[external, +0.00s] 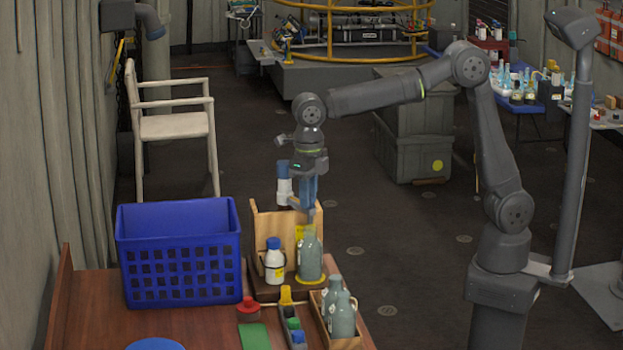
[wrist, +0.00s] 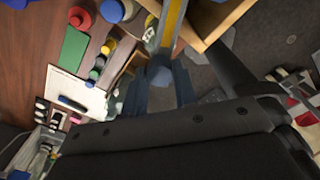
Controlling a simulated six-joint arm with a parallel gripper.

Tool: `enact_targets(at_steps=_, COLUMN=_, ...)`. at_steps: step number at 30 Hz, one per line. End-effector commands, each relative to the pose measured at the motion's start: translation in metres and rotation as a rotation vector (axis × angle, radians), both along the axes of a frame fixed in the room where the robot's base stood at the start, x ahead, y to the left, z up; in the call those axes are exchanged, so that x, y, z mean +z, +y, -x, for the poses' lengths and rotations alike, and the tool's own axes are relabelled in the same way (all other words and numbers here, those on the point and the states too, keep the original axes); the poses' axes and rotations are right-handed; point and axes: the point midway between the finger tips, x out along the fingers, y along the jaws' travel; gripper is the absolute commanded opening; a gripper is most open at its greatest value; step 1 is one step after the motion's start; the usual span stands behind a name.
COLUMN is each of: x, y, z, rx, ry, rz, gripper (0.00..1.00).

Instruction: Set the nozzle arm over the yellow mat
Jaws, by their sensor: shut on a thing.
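My gripper (external: 311,210) points down in front of the wooden stand (external: 272,226), above the grey bottle. In the wrist view my gripper (wrist: 160,82) is shut on a grey-blue end piece of what looks like the nozzle arm (wrist: 172,22), a bar with a yellow strip running up and away between wooden parts. In the external view the arm is mostly hidden behind my fingers; a little yellow shows beside them. The yellow mat (external: 311,283) is a small round disc at the stand's foot. A grey-green bottle (external: 311,258) stands upright on it and covers most of it.
A white bottle with a blue cap (external: 273,262) stands left of the mat, and another blue-capped bottle (external: 284,184) is up by the stand. A blue crate (external: 180,250) is at left. A wooden box of bottles (external: 342,318) and several small coloured items sit in front.

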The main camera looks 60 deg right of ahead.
Motion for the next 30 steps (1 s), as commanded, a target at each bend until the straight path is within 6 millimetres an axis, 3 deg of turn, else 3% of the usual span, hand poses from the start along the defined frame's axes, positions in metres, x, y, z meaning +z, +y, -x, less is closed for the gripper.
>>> enact_targets(at_steps=14, x=0.0011, y=-0.0017, z=0.0002, rx=0.015, ry=-0.001, rz=0.000, gripper=0.00)
enact_targets(at_steps=15, x=0.0011, y=-0.0018, z=0.0002, rx=0.015, ry=-0.001, rz=0.000, gripper=0.30)
enact_targets(at_steps=18, x=0.0009, y=-0.0017, z=0.0002, rx=0.015, ry=-0.001, rz=0.000, gripper=0.49)
enact_targets(at_steps=30, x=0.0090, y=-0.0012, z=-0.0001, rx=0.014, ry=-0.002, rz=-0.001, gripper=0.49)
